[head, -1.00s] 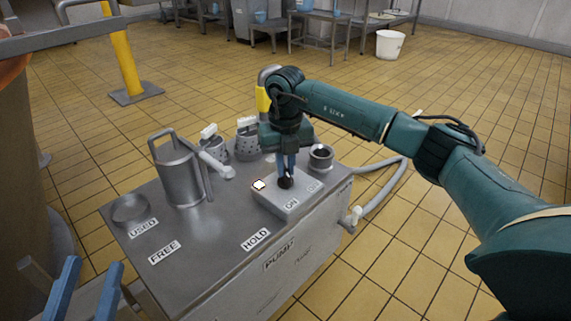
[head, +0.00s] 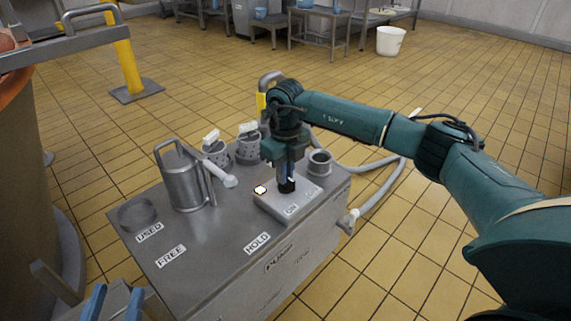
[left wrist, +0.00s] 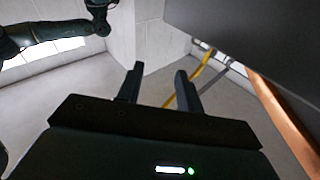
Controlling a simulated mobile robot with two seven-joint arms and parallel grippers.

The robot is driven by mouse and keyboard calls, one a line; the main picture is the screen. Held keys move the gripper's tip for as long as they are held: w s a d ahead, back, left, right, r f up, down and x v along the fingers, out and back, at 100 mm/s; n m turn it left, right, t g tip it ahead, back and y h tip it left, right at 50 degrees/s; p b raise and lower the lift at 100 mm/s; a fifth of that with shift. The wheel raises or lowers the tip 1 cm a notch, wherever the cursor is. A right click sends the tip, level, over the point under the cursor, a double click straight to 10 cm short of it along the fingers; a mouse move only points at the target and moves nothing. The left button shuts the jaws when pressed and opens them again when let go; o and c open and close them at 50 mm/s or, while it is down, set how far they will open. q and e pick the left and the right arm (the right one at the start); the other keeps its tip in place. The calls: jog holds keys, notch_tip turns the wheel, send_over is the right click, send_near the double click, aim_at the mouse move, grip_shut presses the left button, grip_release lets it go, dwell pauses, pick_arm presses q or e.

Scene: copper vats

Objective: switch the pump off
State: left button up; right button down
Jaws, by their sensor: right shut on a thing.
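The pump switch box (head: 289,208) is a pale slab near the front right of the steel cabinet top, with ON and OFF markings and a small lit lamp (head: 260,190) on its left. My right gripper (head: 287,185) points down over the box, shut on the dark switch knob (head: 286,186), which its fingers partly hide. I cannot tell the knob's exact setting. My left gripper (head: 112,303) is at the lower left of the head view, its fingers apart and empty. The left wrist view also shows it open (left wrist: 160,88).
On the cabinet top (head: 215,240) stand a steel jug (head: 182,180), a pipe fitting (head: 222,172), perforated cups (head: 247,147), a small round pot (head: 319,162) and a ring (head: 137,214). A hose (head: 380,190) runs off to the right. A copper vat (head: 35,180) stands at left.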

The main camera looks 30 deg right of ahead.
jog(key=n+p, duration=0.1)
jog(key=n, duration=0.1)
jog(key=shift+r+n, duration=0.1)
jog(key=shift+n, duration=0.3)
jog(key=shift+n+p, duration=0.4)
jog(key=shift+n, duration=0.7)
pick_arm(q)
jog(key=shift+a+m+y, duration=0.3)
jog(key=shift+m, duration=0.1)
pick_arm(e)
jog(key=shift+n, duration=0.7)
pick_arm(q)
jog(key=shift+s, duration=0.1)
pick_arm(e)
jog(key=c, duration=1.5)
grip_release()
pick_arm(q)
jog(key=shift+r, duration=0.1)
